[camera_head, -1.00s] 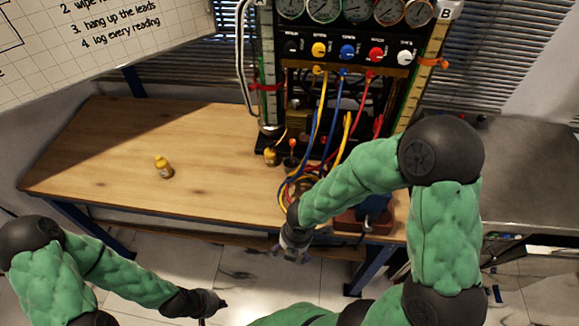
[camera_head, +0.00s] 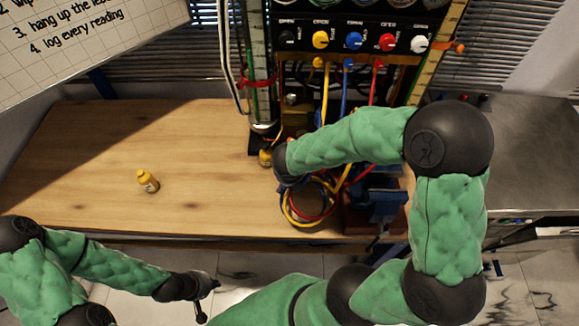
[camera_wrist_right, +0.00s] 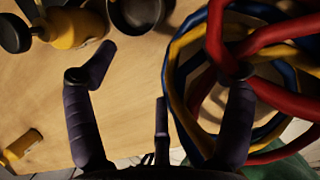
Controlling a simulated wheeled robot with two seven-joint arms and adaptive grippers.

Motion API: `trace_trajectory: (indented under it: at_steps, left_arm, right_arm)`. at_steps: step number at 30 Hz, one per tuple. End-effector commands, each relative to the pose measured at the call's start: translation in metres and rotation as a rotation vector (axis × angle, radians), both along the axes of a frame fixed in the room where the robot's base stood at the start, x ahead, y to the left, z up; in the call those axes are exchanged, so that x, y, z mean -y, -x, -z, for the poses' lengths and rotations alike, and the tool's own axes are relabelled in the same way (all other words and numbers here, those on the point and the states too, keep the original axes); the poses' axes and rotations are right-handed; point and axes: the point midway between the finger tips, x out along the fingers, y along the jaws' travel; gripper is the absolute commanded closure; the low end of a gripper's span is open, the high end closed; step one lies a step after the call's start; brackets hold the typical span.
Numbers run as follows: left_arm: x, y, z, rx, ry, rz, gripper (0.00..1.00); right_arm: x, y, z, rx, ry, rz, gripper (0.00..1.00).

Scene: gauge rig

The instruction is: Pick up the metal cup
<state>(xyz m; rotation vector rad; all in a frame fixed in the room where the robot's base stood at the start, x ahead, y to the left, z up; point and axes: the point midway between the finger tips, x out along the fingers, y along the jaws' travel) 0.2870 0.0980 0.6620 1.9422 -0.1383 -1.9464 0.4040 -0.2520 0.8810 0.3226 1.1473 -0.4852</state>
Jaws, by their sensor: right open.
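A dark round open cup (camera_wrist_right: 137,14), seemingly the metal cup, shows at the top edge of the right wrist view, partly cut off. It stands on the wood beyond my right gripper (camera_wrist_right: 167,57), whose fingers are spread with nothing held between them. The right finger overlaps the coiled leads. In the head view my right arm hides the cup, and the right gripper is hidden behind its own wrist. My left gripper (camera_head: 207,299) hangs in front of the table's near edge, its fingers apart and empty.
Coiled red, blue and yellow leads (camera_wrist_right: 180,95) lie right of the cup. A yellow object with black parts (camera_wrist_right: 72,28) is left of it. The gauge rig (camera_head: 350,20) rises behind.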

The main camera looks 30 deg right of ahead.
Motion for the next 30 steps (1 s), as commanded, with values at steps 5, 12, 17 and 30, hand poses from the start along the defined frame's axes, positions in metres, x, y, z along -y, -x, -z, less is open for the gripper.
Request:
trace_trajectory:
  at_steps: [5,12,17,30]
  left_arm:
    - [0.000,0.000,0.001,0.000,0.000,0.000,1.00]
    - [0.000,0.000,0.003,0.000,0.000,0.000,1.00]
    - [0.000,0.000,0.011,0.001,0.000,0.000,1.00]
    - [0.000,0.000,0.022,0.000,0.000,0.000,1.00]
  right_arm:
    - [0.009,-0.014,0.000,0.000,-0.001,0.002,0.17]
    - [0.019,-0.031,0.001,0.001,-0.001,0.004,0.17]
    - [0.031,-0.049,0.010,-0.002,-0.002,0.002,0.17]
    - [0.035,-0.056,0.028,0.000,-0.001,0.000,0.17]
